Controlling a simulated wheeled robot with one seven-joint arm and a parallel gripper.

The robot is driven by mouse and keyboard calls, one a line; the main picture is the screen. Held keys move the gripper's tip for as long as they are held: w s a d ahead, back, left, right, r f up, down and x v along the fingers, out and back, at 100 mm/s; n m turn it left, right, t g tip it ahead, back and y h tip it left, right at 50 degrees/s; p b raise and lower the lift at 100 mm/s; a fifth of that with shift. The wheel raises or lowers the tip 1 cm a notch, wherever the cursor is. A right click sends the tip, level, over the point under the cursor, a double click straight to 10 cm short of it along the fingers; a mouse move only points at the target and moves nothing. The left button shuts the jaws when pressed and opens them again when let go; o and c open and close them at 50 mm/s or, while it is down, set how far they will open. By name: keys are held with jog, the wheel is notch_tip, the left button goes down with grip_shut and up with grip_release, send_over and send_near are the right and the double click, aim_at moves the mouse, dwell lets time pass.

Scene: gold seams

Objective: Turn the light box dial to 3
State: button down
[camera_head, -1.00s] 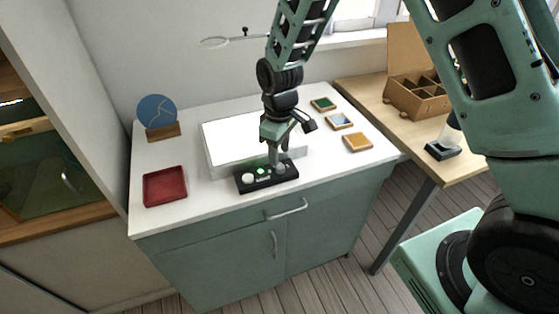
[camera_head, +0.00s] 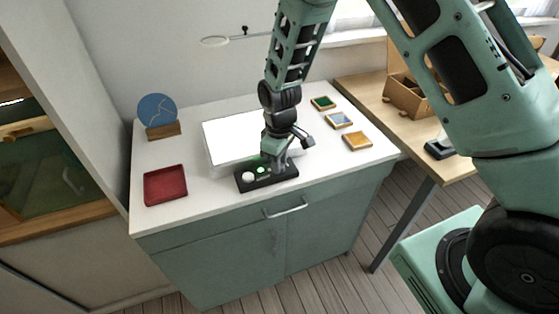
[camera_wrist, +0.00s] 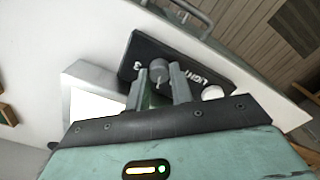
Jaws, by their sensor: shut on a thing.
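The light box (camera_head: 228,138) has a bright white top and stands on the white counter; its edge also shows in the wrist view (camera_wrist: 92,104). Its black control panel (camera_head: 262,184) lies at its front and carries a white knob (camera_head: 248,178) and a green light. In the wrist view the panel (camera_wrist: 140,48) bears the word LIGHT and a 3 beside the round grey dial (camera_wrist: 158,70). My gripper (camera_wrist: 160,80) points down at the panel, its two fingers closed on either side of the dial. In the head view the gripper (camera_head: 275,165) hides the dial. The dial's exact setting is unclear.
A red tray (camera_head: 165,187) and a blue disc (camera_head: 157,111) on a wooden stand are at the counter's left. Several small framed tiles (camera_head: 357,141) lie at the right. A magnifier (camera_head: 214,42) hangs behind. A wooden table (camera_head: 460,168) with a divided box (camera_head: 405,98) stands right.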

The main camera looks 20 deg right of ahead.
jog(key=shift+m, duration=0.3)
jog(key=m, duration=0.3)
jog(key=shift+p, duration=0.35)
jog(key=m+p, duration=0.1)
jog(key=m, duration=0.4)
jog(key=shift+r, duration=0.1)
jog(key=m+p, duration=0.1)
jog(key=m, duration=0.3)
jog(key=shift+d+m, duration=0.1)
jog(key=shift+m, duration=0.2)
jog(key=shift+w+m+p, duration=0.1)
jog(key=shift+m+p, duration=0.75)
jog(key=shift+m, duration=1.45)
jog(key=shift+d, duration=0.1)
jog(key=c, duration=1.2)
grip_release()
jog(key=shift+c, duration=0.2)
